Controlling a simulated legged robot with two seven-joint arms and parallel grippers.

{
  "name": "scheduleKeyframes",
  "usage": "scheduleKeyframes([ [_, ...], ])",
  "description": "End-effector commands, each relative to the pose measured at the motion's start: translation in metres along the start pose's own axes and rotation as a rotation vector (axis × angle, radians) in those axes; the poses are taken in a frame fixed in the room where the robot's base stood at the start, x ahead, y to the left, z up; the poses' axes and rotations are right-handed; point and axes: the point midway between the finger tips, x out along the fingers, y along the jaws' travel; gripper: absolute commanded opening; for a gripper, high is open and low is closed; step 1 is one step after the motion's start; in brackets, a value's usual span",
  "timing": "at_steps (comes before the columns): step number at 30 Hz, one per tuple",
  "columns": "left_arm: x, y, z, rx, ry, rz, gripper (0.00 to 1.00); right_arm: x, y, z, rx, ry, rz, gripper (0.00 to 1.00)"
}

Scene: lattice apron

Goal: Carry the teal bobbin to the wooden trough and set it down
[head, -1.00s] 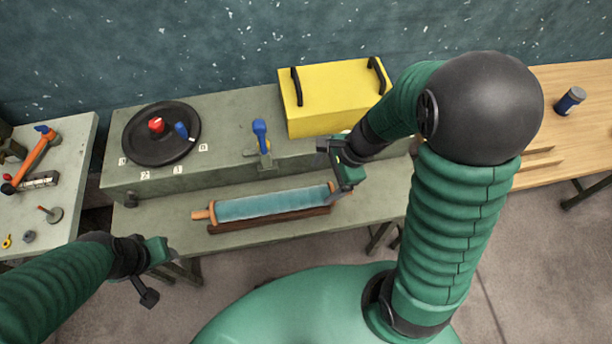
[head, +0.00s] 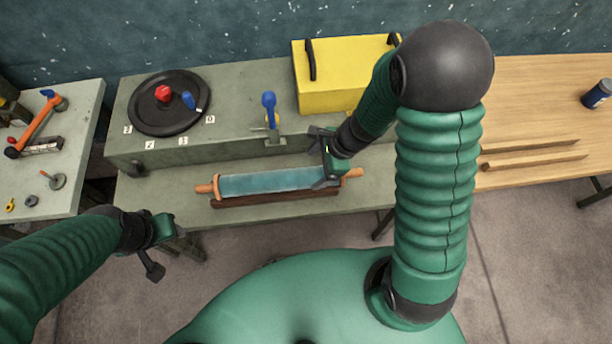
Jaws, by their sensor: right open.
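The teal bobbin (head: 268,181) is a long cylinder with orange wooden ends. It lies lengthwise on a dark brown wooden support (head: 275,198) at the front of the grey-green bench. My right gripper (head: 325,172) is open at the bobbin's right part, with its fingers at or just above the teal surface; contact is unclear. The right orange end shows beyond it. A wooden trough with two low rails (head: 530,155) sits on the wooden table at right, partly hidden by my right arm. My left gripper (head: 172,228) is apart from the bobbin, at lower left; its jaw state is unclear.
A yellow box (head: 325,92) with black handles, a blue-handled clamp (head: 269,108) and a black disc (head: 150,110) with red and blue knobs stand on the raised back ledge. A blue can (head: 597,94) is at far right. Tools lie on the left table (head: 85,130).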

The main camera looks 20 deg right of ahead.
Motion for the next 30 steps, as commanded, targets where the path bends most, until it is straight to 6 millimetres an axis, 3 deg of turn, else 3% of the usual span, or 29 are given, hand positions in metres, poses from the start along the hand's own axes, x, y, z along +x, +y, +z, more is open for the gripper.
scheduleKeyframes([
  [3,0.013,0.000,0.003,0.000,0.000,0.000,0.45,0.029,0.003,0.000,0.000,0.001,0.003,0.83],
  [10,0.024,0.000,0.006,-0.001,0.000,0.000,0.45,0.064,0.001,-0.001,0.000,0.000,0.002,0.83],
  [23,0.026,0.000,0.006,0.000,0.000,0.000,0.45,0.073,0.000,0.000,-0.001,0.000,0.000,0.83],
  [30,0.026,0.000,0.006,-0.001,0.000,0.000,0.45,0.073,0.000,0.001,-0.001,0.000,0.000,0.52],
])
